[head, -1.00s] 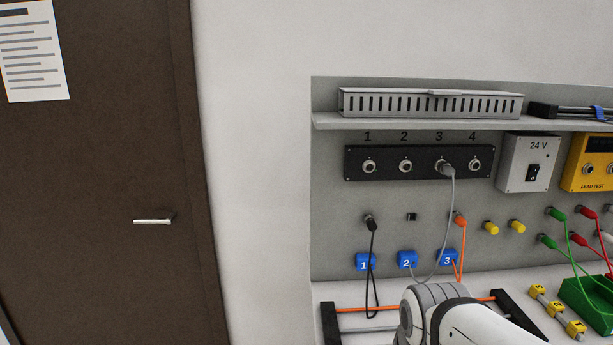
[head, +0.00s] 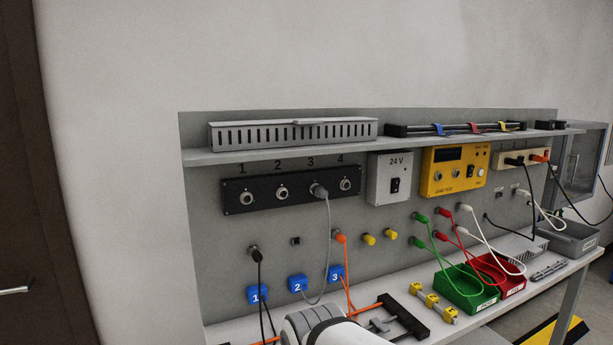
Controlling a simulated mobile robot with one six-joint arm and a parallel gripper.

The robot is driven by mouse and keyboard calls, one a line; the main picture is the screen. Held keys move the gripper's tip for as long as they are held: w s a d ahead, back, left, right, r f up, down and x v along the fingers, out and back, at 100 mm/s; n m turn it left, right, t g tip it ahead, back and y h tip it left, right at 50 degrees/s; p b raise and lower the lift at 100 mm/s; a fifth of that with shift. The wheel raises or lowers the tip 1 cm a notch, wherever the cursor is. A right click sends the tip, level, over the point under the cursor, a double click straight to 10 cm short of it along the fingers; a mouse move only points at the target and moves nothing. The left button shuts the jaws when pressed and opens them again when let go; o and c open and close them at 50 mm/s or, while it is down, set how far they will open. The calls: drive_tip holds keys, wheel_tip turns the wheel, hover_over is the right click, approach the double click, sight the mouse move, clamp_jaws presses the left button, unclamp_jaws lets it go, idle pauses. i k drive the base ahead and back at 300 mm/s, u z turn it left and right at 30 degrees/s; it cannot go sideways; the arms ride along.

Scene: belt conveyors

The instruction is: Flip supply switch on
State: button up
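The 24 V supply box (head: 389,178) is a light grey box mounted on the grey back panel, right of the black numbered socket strip. A grey cable is plugged into socket 3 of the black strip (head: 292,190). My white and grey arm shows at the bottom middle, below and left of the supply box. My gripper cannot be made out in the head view.
A yellow lead tester (head: 455,170) hangs right of the supply box. Above runs a shelf (head: 395,143) with a slotted grey duct (head: 292,134). Hanging leads, green (head: 468,290) and red (head: 509,282) bins and yellow blocks crowd the bench. The wall left of the panel is bare.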

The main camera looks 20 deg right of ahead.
sight(396, 183)
drive_tip(key=u, duration=1)
drive_tip(key=k, duration=1.2)
drive_tip(key=z, duration=1.5)
drive_tip(key=i, duration=1)
drive_tip(key=z, duration=0.05)
